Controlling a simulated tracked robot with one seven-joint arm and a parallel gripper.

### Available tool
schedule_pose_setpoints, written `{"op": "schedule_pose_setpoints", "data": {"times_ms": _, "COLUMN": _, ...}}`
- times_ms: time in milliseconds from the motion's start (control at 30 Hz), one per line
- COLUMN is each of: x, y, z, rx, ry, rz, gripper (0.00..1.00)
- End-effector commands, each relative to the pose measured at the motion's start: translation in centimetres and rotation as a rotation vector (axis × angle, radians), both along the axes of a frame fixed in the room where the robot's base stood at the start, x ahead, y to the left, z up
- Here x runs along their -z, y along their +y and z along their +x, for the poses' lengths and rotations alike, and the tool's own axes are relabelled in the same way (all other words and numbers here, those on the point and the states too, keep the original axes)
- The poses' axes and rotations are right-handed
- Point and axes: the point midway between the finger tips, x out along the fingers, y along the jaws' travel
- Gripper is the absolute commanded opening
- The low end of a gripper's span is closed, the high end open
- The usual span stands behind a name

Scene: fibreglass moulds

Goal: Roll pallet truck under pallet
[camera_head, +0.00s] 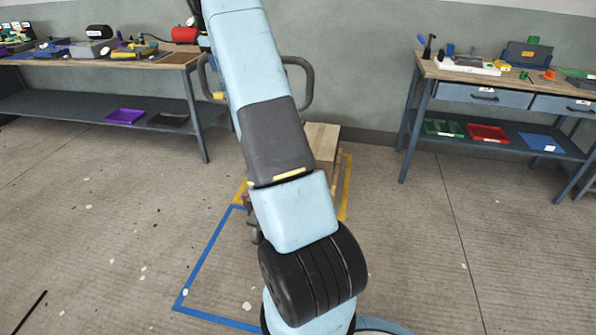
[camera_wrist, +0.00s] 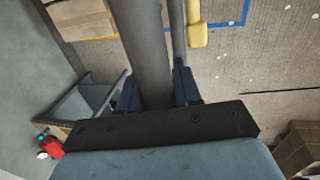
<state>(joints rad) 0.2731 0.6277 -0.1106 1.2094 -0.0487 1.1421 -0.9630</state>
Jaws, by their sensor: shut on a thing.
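The dark grey loop handle of the pallet truck (camera_head: 302,85) shows on both sides of my arm in the head view. Its body and forks are almost wholly hidden behind my arm. In the wrist view my gripper (camera_wrist: 157,92) is shut on the thick grey bar of the handle (camera_wrist: 148,45), one finger on each side. A yellow lever (camera_wrist: 197,32) lies beside the bar. A pale wooden load (camera_head: 323,142) stands behind my arm, inside yellow floor tape; it also shows in the wrist view (camera_wrist: 82,18). The pallet under it cannot be made out.
Blue floor tape (camera_head: 207,258) marks a bay in front of the yellow-taped area (camera_head: 346,188). A workbench (camera_head: 190,62) stands at the back left and another (camera_head: 420,70) at the right. A grey wall closes the back. Open floor lies left and right, with small pale scraps.

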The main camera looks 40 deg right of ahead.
Motion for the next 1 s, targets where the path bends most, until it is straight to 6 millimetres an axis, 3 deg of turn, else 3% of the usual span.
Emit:
{"op": "schedule_pose_setpoints", "data": {"times_ms": 33, "x": 0.9, "y": -0.9, "z": -0.2, "rx": 0.010, "ry": 0.017, "rz": 0.001, "gripper": 0.00}}
{"op": "schedule_pose_setpoints", "data": {"times_ms": 500, "x": 0.9, "y": -3.8, "z": 1.5, "rx": 0.009, "ry": 0.017, "rz": 0.000, "gripper": 0.00}}
{"op": "schedule_pose_setpoints", "data": {"times_ms": 1000, "x": 0.8, "y": -4.1, "z": 1.8, "rx": 0.009, "ry": 0.017, "rz": 0.002, "gripper": 0.00}}
